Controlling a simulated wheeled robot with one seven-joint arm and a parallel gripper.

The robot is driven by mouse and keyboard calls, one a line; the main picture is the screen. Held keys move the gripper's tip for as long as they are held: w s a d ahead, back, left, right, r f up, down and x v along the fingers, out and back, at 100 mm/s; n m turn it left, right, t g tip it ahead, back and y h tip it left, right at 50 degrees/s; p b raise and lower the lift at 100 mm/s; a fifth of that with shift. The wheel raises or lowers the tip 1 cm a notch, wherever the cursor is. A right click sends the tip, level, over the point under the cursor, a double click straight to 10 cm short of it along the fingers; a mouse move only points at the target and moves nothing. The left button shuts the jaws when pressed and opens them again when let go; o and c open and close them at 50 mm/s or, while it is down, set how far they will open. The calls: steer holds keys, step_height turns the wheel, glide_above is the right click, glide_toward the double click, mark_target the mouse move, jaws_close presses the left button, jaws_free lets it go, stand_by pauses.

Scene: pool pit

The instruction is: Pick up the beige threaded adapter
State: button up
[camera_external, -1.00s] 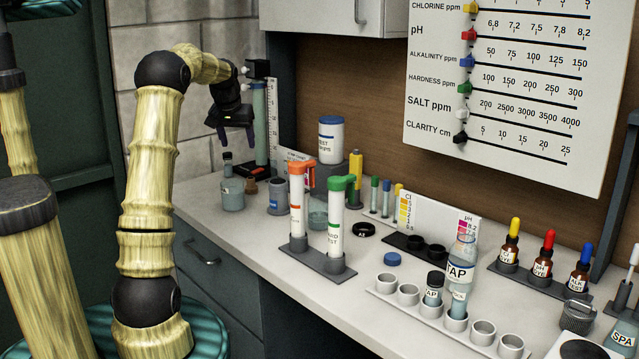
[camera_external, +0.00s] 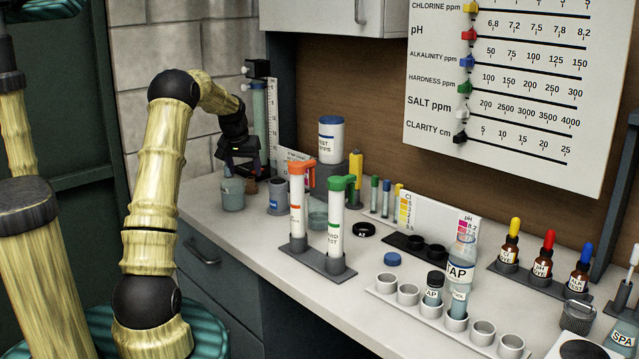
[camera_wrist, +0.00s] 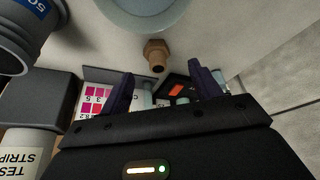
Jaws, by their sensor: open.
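The beige threaded adapter (camera_wrist: 156,54) shows in the wrist view as a small tan-brown fitting with a hex collar. It stands on the counter just beyond my fingertips, roughly between their lines. In the external view the adapter (camera_external: 250,186) is partly covered by my gripper (camera_external: 240,168), which hangs low over it at the back left of the counter. In the wrist view my gripper (camera_wrist: 161,78) is open, with its two dark fingers apart and nothing between them. I cannot tell the exact height gap.
A pale blue-grey jar (camera_external: 232,195) stands close left of the adapter. A grey cup with a blue label (camera_external: 278,196) is to its right. The tall clarity tube (camera_external: 258,125) stands behind. Orange and green-topped testers (camera_external: 338,225) stand further right. The front counter edge is clear.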

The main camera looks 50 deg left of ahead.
mark_target(250, 179)
steer(key=shift+x, duration=0.8)
steer(key=x, duration=0.2)
steer(key=w+x, duration=0.1)
steer(key=x, duration=0.2)
steer(key=shift+c, duration=0.4)
steer(key=c, duration=1)
